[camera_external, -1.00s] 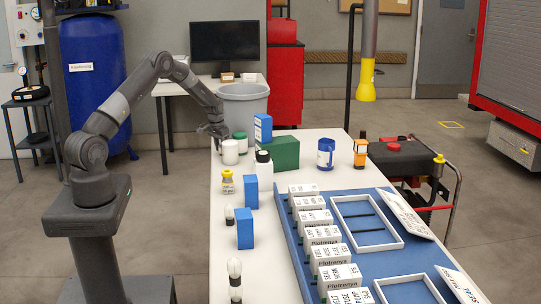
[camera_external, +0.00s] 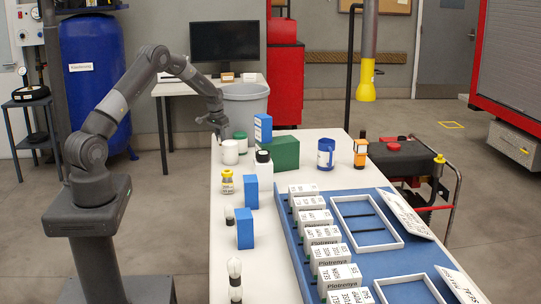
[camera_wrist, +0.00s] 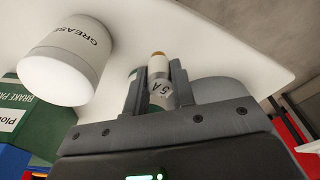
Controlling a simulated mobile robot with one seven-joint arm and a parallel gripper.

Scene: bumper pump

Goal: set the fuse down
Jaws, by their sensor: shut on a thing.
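The fuse (camera_wrist: 160,78) is a small pale cylinder with a tan end cap and a "5 A" label, seen in the wrist view. My gripper (camera_wrist: 156,84) is shut on it, one finger on each side. In the outside view my gripper (camera_external: 216,128) hangs at the far left edge of the long white table (camera_external: 275,225), just behind a white jar (camera_external: 229,153). The fuse is too small to make out there. Any gap between the fuse and the table cannot be told.
A white jar marked GREASE (camera_wrist: 62,62) is close left of the fingers in the wrist view. A green box (camera_external: 284,152), a white bottle (camera_external: 263,172) and blue boxes (camera_external: 244,229) stand on the table. A grey bin (camera_external: 250,103) stands behind it.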

